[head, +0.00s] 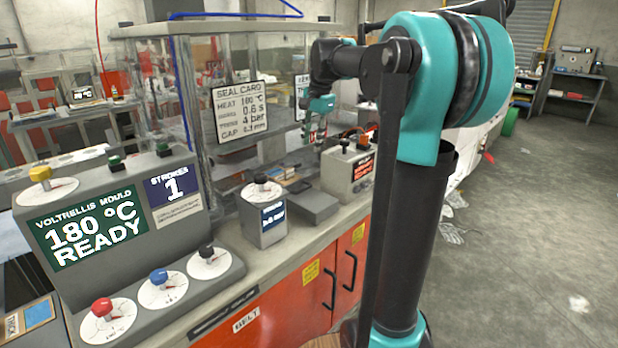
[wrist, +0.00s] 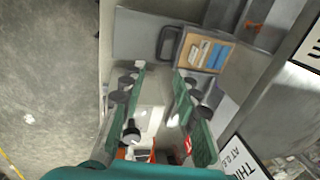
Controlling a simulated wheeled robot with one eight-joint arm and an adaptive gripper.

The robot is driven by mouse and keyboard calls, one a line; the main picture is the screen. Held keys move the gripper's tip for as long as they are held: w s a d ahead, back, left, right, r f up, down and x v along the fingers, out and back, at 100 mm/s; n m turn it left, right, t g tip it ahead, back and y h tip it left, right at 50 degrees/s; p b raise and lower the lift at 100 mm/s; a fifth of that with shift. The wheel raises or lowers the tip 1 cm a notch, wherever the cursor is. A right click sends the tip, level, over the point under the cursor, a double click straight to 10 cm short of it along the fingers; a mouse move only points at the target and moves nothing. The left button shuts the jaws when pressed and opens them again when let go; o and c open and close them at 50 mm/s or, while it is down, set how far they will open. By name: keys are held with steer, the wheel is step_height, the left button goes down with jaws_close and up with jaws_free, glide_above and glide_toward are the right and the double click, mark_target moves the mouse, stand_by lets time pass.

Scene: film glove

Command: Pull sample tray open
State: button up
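The sample tray appears to be the flat grey piece (head: 314,208) at the bench's front edge, between two control boxes. In the wrist view, a flat grey plate (wrist: 137,38) has a dark U-shaped handle (wrist: 164,50) beside a tan inset (wrist: 200,67) with blue and pale strips. My gripper (wrist: 158,80) is open and empty, its fingers apart. The handle lies beyond the fingertips and apart from them. In the head view, my gripper (head: 318,132) hangs above the bench, behind and above the tray.
A box with a black knob (head: 347,172) stands right of the tray, a dial box (head: 262,220) left of it. A clear enclosure with a seal card (head: 241,108) stands behind. Orange cabinet doors (head: 300,285) are below. The floor (head: 530,210) at right is mostly clear.

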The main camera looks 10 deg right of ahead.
glide_toward(304, 189)
steer(key=f, duration=0.2)
steer(key=w+f, duration=0.1)
steer(key=f, duration=0.4)
steer(key=shift+w+a+f, duration=0.25)
steer(key=shift+a, duration=0.15)
jaws_close()
